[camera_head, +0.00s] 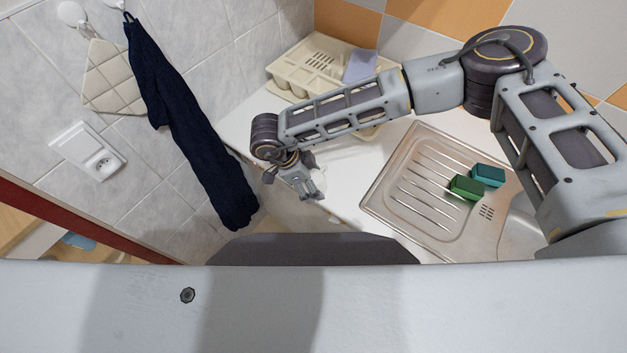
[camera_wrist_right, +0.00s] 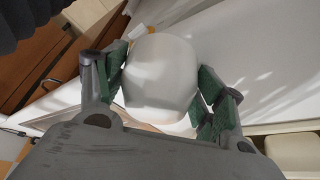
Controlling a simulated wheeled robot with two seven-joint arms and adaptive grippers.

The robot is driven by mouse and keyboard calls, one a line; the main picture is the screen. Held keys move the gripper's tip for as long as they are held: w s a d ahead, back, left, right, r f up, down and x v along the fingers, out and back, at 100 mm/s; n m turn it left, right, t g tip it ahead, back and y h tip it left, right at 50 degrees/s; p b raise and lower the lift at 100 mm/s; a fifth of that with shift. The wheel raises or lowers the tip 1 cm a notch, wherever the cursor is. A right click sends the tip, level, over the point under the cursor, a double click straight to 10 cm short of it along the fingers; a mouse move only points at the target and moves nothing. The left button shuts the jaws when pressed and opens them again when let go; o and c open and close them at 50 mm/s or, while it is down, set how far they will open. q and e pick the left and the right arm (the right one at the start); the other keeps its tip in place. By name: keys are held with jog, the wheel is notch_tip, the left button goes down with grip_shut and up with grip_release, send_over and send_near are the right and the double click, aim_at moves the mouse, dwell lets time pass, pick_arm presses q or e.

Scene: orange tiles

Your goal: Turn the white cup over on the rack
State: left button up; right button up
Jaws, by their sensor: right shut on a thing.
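The white cup (camera_wrist_right: 162,75) shows large between the two fingers of my right gripper (camera_wrist_right: 160,90) in the right wrist view. The green finger pads press on both its sides. In the head view my right gripper (camera_head: 300,186) is over the left front edge of the white counter, and the cup (camera_head: 318,184) is mostly hidden behind the fingers. I cannot tell which way up the cup is. The cream rack (camera_head: 290,74) stands at the back of the counter, partly behind my right forearm. My left gripper does not show.
A steel sink drainboard (camera_head: 385,205) is on the right, with a green sponge (camera_head: 466,188) and a teal sponge (camera_head: 488,175) on it. A blue-grey item (camera_head: 360,66) lies on the rack's right side. A dark towel (camera_head: 190,130) hangs on the left wall.

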jog(key=shift+r, duration=0.15)
jog(key=shift+c, duration=0.3)
jog(key=shift+r+b, duration=1)
jog(key=shift+r, duration=3.85)
